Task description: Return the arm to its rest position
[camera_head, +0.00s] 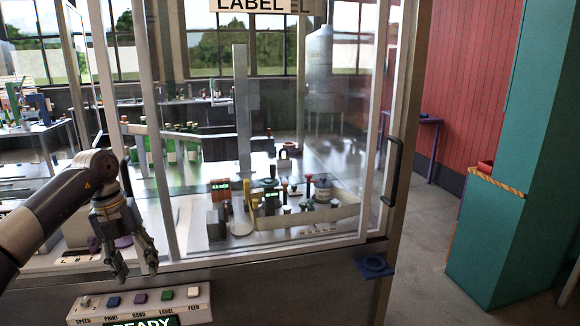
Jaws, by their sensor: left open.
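My left arm (62,212) comes in from the left, in front of the glass-walled machine. My left gripper (136,271) points down with its fingers apart and nothing between them. It hangs in front of the machine's front edge, above the button panel (88,313). It looks clear of the panel, though the exact gap is hard to tell. My right gripper is not in view.
The machine's glass door (270,130) with a dark handle (393,171) stands right of the gripper. Green bottles (192,143) and small items are behind the glass. A blue holder (374,266) juts from the machine's front. A teal cabinet (520,170) stands right; floor between is clear.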

